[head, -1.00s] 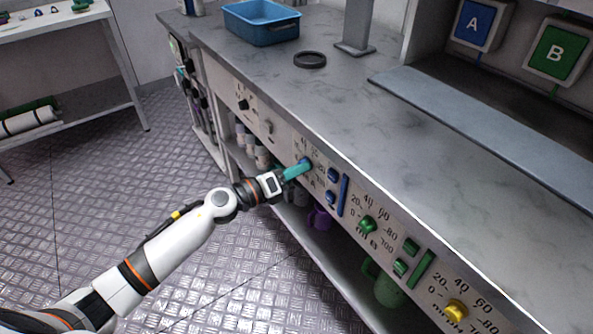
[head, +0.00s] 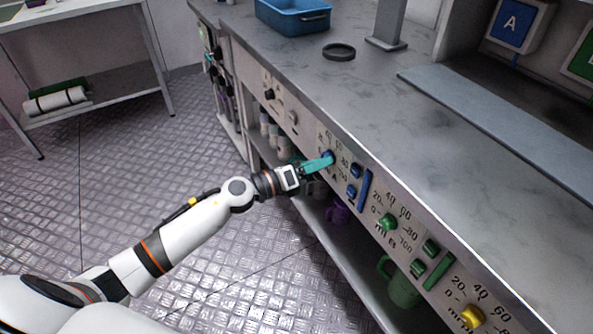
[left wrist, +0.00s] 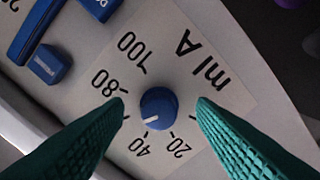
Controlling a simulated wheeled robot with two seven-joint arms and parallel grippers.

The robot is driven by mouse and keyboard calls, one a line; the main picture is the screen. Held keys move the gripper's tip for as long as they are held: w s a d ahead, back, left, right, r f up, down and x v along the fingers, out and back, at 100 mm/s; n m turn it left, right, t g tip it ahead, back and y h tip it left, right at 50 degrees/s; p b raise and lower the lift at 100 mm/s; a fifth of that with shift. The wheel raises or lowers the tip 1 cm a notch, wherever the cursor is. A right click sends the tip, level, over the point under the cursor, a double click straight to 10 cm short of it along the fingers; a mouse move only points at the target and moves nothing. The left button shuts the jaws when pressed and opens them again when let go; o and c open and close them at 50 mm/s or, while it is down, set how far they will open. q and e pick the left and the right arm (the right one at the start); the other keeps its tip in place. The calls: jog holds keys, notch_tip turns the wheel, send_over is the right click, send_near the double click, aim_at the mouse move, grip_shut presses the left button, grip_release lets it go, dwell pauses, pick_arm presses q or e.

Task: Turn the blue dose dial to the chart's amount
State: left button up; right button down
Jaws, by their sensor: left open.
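The blue dose dial (left wrist: 158,108) sits on a light panel (left wrist: 235,85) marked "ml A". Its white mark points down-left in the left wrist view, between 40 and the place of 60, nearer 40. The 20, 40, 80 and 100 show; the other numbers are hidden behind my fingers. My left gripper (left wrist: 160,112) is open, one teal finger on each side of the dial, with gaps visible. In the head view my left gripper (head: 326,161) reaches the blue dial (head: 328,155) and partly covers it. No readable chart amount shows. My right gripper is not in view.
Blue buttons (head: 354,171) and a blue bar (head: 365,190) are right of the dial. A green dial (head: 388,222) and a yellow dial (head: 473,316) are farther along. A blue bin (head: 292,17) and a dark ring (head: 339,51) stand on the counter.

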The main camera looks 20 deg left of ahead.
pick_arm(q)
jog(key=b+v, duration=0.1)
jog(key=v, duration=1)
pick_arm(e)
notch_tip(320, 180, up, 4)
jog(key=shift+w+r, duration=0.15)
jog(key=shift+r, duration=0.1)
